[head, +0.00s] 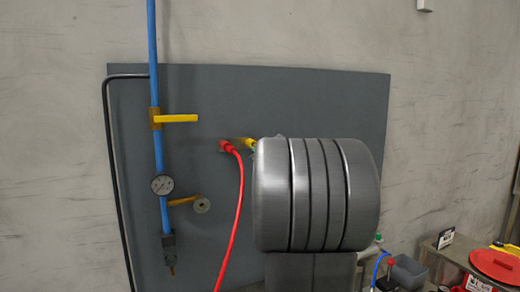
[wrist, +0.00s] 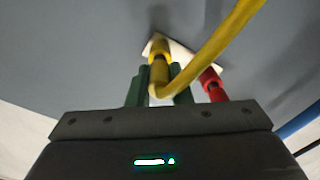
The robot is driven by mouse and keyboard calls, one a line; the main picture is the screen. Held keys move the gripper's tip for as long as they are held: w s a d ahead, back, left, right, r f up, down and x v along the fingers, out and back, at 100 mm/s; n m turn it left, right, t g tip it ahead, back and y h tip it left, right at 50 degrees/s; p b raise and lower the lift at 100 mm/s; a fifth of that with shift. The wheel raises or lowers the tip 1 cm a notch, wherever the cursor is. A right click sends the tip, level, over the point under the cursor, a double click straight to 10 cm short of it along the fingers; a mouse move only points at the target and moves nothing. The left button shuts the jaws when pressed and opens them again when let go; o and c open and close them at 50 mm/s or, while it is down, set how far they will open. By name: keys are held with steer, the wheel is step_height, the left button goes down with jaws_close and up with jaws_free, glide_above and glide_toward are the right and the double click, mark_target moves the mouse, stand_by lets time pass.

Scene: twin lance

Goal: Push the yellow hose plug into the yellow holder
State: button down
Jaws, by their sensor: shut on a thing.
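My gripper (wrist: 159,80) is shut on the yellow hose plug (wrist: 158,76), with a green finger on each side of it. The yellow hose (wrist: 215,48) bends from the plug toward the upper right. The yellow holder (wrist: 160,48) sits on a pale plate on the grey panel, directly beyond the plug and lined up with it. A dark band shows where they meet; I cannot tell how deep the plug sits. In the head view a little yellow (head: 247,142) shows at the panel; my own arm hides the gripper.
A red plug (wrist: 212,84) with a red hose (head: 237,200) is beside the yellow one. A blue pipe (head: 154,90) with yellow valve handles (head: 178,118) and a gauge (head: 162,184) runs down the grey panel (head: 210,95) on the left. A bench (head: 455,250) stands at lower right.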

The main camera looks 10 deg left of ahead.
steer(key=shift+w+a, duration=0.1)
steer(key=shift+w, duration=0.05)
stand_by(0.6)
steer(key=c, duration=1)
jaws_free()
steer(key=shift+c, duration=0.2)
steer(key=b+v, duration=0.1)
steer(key=v, duration=1.3)
steer(key=shift+w, duration=0.1)
steer(key=p+x, duration=0.1)
steer(key=x, duration=1.2)
steer(key=shift+w+a, duration=0.25)
steer(key=shift+w, duration=0.05)
